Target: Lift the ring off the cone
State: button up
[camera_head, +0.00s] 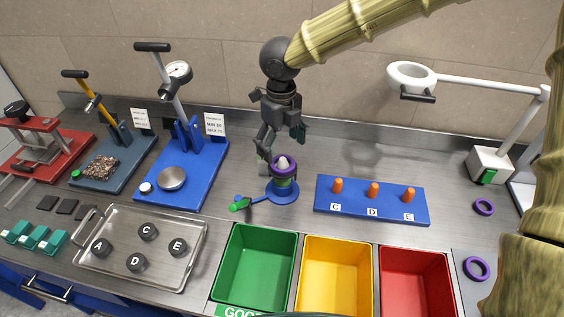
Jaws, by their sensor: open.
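A purple ring (293,172) sits around a pale cone (283,162), whose tip shows above it. The cone stands on a green and blue fixture with a round blue base (283,196) and a green-tipped lever to its left. My gripper (281,147) hangs from my arm just above and behind the cone tip, fingers pointing down. Its two fingers are spread apart and nothing is between them. I cannot tell whether a finger touches the ring.
A blue block (420,213) with several orange pegs stands to the right. Two loose purple rings (484,207) lie farther right. Green (232,262), yellow (309,275) and red bins line the front. A blue press (205,178) and a metal tray (118,214) are left. A lamp (490,165) stands right.

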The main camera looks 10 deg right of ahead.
aim_at(283, 159)
jog(key=shift+s+d+f+p, duration=0.15)
jog(key=shift+f+p, duration=0.3)
jog(key=shift+f, duration=0.75)
jog(key=shift+s+f+p, duration=0.2)
jog(key=shift+f+p, duration=0.2)
jog(key=shift+f, duration=0.8)
jog(key=shift+s+r, duration=0.1)
jog(key=shift+s, duration=0.05)
jog(key=shift+c, duration=0.7)
jog(key=c, duration=0.8)
jog(key=shift+c, duration=0.6)
jog(key=shift+r+b, duration=0.3)
jog(key=shift+r, duration=0.25)
jog(key=shift+s+r+b, duration=0.25)
jog(key=shift+r+b, duration=0.1)
jog(key=shift+r, duration=0.2)
jog(key=shift+s+r+b, duration=0.2)
jog(key=shift+r+b, duration=0.1)
jog(key=shift+r, duration=0.25)
jog(key=s+d+r+b, duration=0.1)
jog(key=s+b, duration=0.2)
jog(key=s, duration=1.2)
jog(key=shift+d+r, duration=0.25)
jog(key=shift+r, duration=0.1)
